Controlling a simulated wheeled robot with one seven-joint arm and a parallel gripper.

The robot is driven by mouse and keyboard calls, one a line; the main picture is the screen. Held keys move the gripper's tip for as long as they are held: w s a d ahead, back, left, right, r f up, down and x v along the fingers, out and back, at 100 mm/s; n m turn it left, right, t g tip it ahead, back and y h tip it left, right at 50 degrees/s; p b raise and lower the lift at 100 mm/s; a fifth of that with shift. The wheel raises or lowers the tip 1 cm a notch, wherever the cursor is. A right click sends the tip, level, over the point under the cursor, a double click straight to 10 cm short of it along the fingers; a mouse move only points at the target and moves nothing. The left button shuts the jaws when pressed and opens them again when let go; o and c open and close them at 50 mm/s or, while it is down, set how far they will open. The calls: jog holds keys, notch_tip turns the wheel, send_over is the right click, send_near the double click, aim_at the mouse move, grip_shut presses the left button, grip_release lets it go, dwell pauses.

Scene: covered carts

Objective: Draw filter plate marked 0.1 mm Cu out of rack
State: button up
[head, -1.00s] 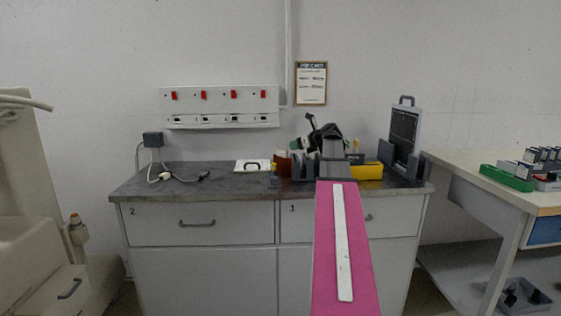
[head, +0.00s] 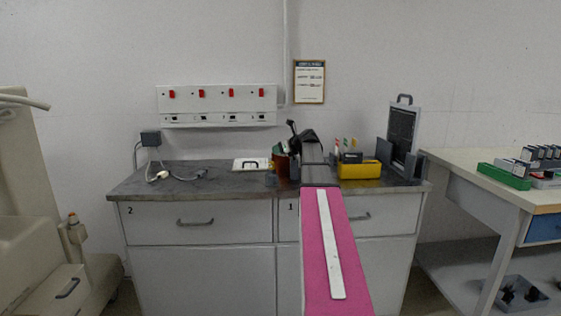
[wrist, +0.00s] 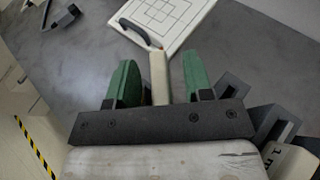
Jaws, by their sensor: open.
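My gripper (wrist: 159,64) has green fingers standing apart in the wrist view. A narrow cream upright piece (wrist: 158,78) shows between them, with a small orange spot at its top; I cannot tell whether either finger touches it, or read any mark on it. Dark grey upright slabs (wrist: 266,122), perhaps part of a rack, stand right of the gripper. A cream plate (wrist: 291,161) beside them bears a partly visible mark, "1 m". In the head view my arm hides much of that area. I cannot read "0.1 mm Cu" anywhere.
A white gridded panel with a black handle (wrist: 180,14) lies beyond the fingers. In the head view, a yellow box (head: 360,170), a tall framed panel (head: 403,130) and a reddish-brown container (head: 281,163) stand on the counter (head: 225,182). The counter's left middle is mostly clear.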

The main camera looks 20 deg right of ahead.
grip_shut()
jog(key=shift+r, duration=0.15)
